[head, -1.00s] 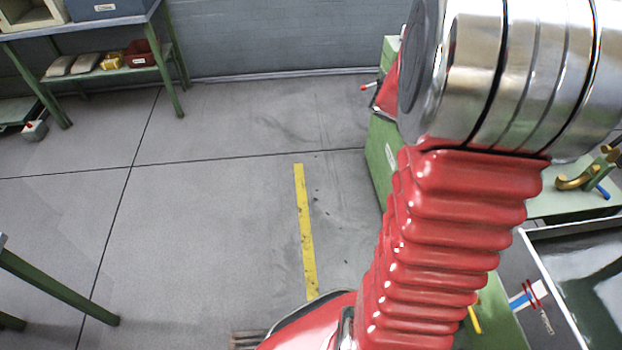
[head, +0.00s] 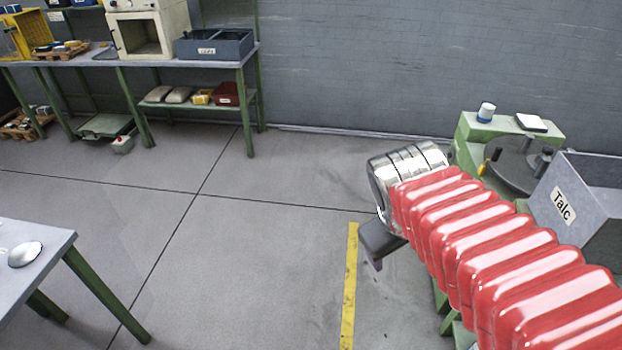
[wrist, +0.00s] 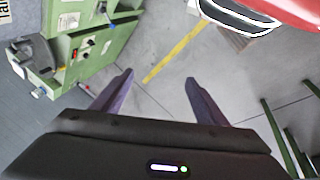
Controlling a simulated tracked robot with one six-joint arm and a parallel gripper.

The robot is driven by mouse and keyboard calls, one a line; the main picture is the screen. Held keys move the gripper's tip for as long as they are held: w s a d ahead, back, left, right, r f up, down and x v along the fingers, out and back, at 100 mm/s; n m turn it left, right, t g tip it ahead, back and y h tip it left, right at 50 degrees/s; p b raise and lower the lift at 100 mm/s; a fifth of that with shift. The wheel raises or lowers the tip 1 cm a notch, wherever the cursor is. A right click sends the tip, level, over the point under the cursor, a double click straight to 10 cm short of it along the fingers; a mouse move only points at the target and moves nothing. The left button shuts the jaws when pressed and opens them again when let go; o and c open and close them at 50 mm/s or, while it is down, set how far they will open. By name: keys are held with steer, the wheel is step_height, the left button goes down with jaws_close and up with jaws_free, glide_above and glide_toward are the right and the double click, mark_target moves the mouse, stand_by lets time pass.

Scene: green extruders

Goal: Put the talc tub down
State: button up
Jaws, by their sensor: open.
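The talc tub (head: 600,180) is a grey open bin with a white "Talc" label, at the right of the head view. It looks upright, apart from my gripper; my red arm hides its lower part, so I cannot tell all that it rests on. My gripper (head: 376,243) is small and dark at the end of the arm, left of the tub, over the floor. In the wrist view its two fingers (wrist: 160,88) are spread, with only bare floor between them.
A green machine (head: 485,128) with a round dark plate and a white cup (head: 486,112) stands behind the arm. A bench (head: 150,62) with bins is along the back wall, and a table (head: 35,255) is at left. The floor with the yellow line (head: 350,285) is clear.

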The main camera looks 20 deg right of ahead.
steer(key=a+r+m+t+y, duration=0.2)
steer(key=a+y, duration=0.1)
steer(key=a, duration=0.7)
steer(key=shift+s+a+r+t, duration=0.2)
steer(key=shift+a+t, duration=0.1)
